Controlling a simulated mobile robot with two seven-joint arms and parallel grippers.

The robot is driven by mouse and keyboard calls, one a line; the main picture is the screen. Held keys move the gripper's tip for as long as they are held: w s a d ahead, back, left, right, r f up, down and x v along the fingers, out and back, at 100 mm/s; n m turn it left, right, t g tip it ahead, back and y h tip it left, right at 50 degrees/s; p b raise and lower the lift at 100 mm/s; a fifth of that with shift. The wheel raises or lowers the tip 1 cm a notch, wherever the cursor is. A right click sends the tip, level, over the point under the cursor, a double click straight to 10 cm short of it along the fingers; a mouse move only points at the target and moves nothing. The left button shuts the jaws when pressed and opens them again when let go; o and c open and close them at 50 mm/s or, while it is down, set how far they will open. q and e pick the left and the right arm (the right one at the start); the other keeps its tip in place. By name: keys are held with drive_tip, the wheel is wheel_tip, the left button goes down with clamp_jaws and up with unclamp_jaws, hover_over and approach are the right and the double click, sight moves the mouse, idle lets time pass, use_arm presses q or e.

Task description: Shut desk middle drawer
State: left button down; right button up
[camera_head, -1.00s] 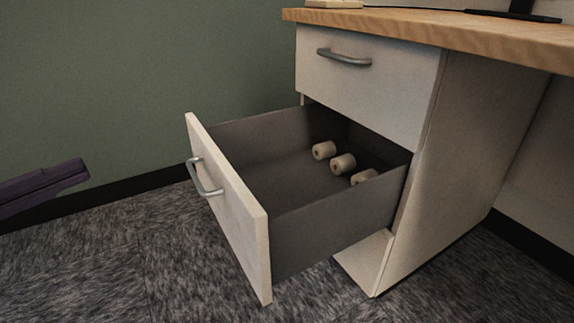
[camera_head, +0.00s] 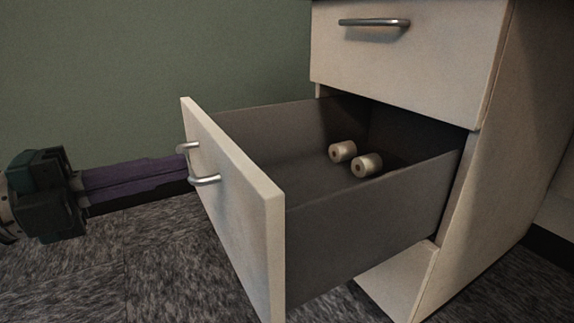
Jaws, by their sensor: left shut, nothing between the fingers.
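The desk's middle drawer (camera_head: 262,222) is pulled far out, its pale front panel facing left. A grey metal handle (camera_head: 204,181) is on its front. Two beige rollers (camera_head: 366,165) lie in the dark grey drawer box, toward its back. My left gripper (camera_head: 182,168) comes in from the left with its purple fingers shut and empty. Its tips are at the drawer front, by the handle. I cannot tell whether they touch the panel. My right gripper is not in view.
The upper drawer (camera_head: 400,60) above is shut. The pale desk cabinet (camera_head: 470,220) stands at the right. A green wall (camera_head: 120,70) is behind. Grey carpet (camera_head: 120,270) is clear at the lower left.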

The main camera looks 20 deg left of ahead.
sight(225, 157)
use_arm(q)
drive_tip(key=b+x, duration=0.1)
drive_tip(key=x, duration=0.2)
drive_tip(key=shift+w+d+f, duration=0.1)
drive_tip(key=shift+w+d, duration=0.05)
drive_tip(key=shift+d, duration=0.1)
drive_tip(key=shift+w+d, duration=0.15)
drive_tip(key=shift+w, duration=0.1)
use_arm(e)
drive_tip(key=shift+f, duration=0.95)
use_arm(q)
drive_tip(key=shift+w+d, duration=0.1)
